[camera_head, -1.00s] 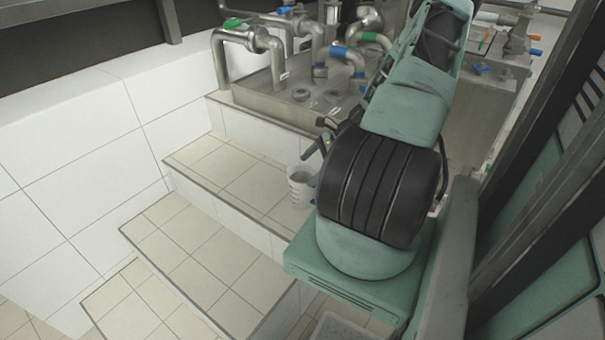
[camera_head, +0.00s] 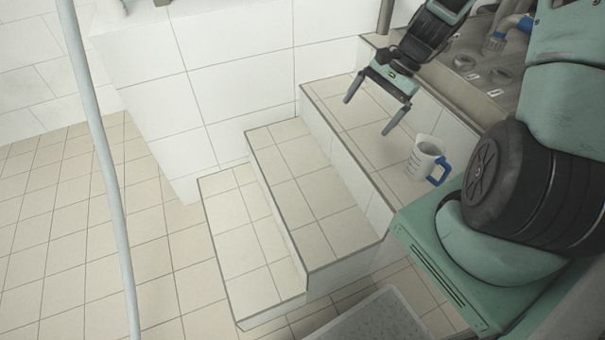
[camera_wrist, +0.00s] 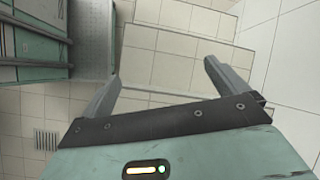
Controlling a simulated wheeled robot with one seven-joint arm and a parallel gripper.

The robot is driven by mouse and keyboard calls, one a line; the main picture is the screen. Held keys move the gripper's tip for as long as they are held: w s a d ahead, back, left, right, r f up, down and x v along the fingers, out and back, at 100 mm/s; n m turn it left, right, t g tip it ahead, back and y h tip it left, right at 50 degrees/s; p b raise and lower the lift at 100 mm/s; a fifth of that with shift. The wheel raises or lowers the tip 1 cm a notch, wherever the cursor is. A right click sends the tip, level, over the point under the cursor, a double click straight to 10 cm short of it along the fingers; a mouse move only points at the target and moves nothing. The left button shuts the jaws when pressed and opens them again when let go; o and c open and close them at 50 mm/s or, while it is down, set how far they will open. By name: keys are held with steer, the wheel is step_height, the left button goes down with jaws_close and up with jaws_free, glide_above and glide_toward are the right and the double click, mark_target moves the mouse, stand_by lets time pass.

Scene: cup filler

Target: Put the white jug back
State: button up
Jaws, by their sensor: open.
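The white jug (camera_head: 424,160) with a blue handle stands upright on the top tiled step (camera_head: 365,130) in the head view, near my body. My gripper (camera_head: 371,117) is open and empty. It hangs above the same step, to the left of the jug and apart from it. In the wrist view my gripper (camera_wrist: 160,80) has nothing between its fingers, and the jug does not show there.
Lower tiled steps (camera_head: 310,200) go down to the left towards the tiled floor (camera_head: 80,220), which is clear. A metal unit with pipes (camera_head: 480,80) stands at the upper right. A pale vertical pole (camera_head: 105,160) crosses the left side. A grey grate (camera_head: 370,320) is at the bottom.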

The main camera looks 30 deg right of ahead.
steer(key=s+a+r+n+g+h, duration=0.1)
steer(key=s+a+r+n, duration=0.2)
steer(key=a+n, duration=0.35)
steer(key=s+a+r+n+h, duration=0.2)
steer(key=s+a+r+n, duration=0.1)
steer(key=a, duration=0.6)
steer(key=s+a+r+n+g+h, duration=0.1)
steer(key=s+a+r+n, duration=0.2)
steer(key=a+n, duration=0.35)
steer(key=s+a+r+n+t+h, duration=0.1)
steer(key=s+a+r+n, duration=0.2)
steer(key=s+a+n, duration=0.3)
steer(key=s, duration=0.3)
steer(key=shift+a+h, duration=0.25)
steer(key=shift+h, duration=0.05)
step_height(320, 180, up, 8)
steer(key=p, duration=0.8)
